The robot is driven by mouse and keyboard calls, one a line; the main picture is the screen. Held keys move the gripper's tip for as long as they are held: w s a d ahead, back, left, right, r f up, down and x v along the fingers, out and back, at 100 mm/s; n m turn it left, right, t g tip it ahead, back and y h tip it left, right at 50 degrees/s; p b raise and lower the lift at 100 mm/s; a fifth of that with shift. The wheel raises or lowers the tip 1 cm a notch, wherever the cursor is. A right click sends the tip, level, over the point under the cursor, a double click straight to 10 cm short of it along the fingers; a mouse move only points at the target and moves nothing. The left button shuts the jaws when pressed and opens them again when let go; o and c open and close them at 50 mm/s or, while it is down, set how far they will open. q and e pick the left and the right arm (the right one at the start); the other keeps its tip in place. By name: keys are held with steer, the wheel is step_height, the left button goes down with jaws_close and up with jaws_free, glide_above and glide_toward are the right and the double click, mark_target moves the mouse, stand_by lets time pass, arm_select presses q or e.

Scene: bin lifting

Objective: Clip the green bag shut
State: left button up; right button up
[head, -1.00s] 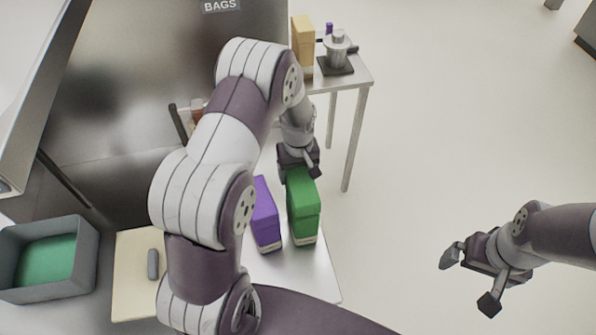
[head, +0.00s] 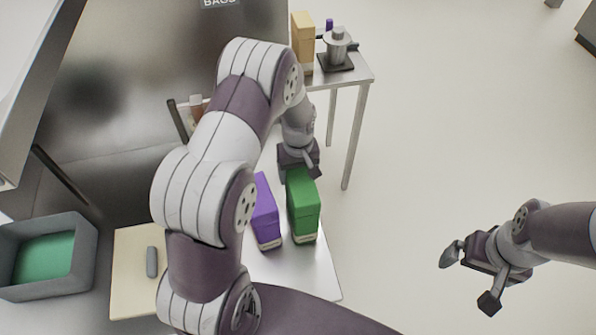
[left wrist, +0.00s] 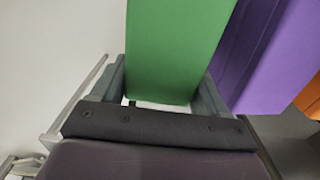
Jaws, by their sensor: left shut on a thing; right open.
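The green bag (head: 303,208) stands upright, box-shaped, near the right edge of the steel counter. My left gripper (head: 299,166) is at its far upper side. In the left wrist view the green bag (left wrist: 175,45) lies between the two fingers of my left gripper (left wrist: 163,90), which is shut on it. The fingertips' contact is partly hidden by the bag. I cannot make out a clip on the bag. My right gripper (head: 469,278) is open and empty, over the floor at the right.
A purple bag (head: 264,212) stands close left of the green one and also shows in the wrist view (left wrist: 275,55). A cutting board (head: 135,255) and a grey bin (head: 88,262) are at the left. A side table (head: 350,78) with a tan bag (head: 302,42) stands behind.

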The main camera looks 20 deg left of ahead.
stand_by(0.3)
arm_select(q)
steer(key=o, duration=1.1)
steer(key=shift+c, duration=0.2)
steer(key=shift+r+p, duration=2.9)
steer(key=shift+r, duration=0.65)
steer(key=shift+f, duration=0.1)
jaws_close()
steer(key=shift+f, duration=0.15)
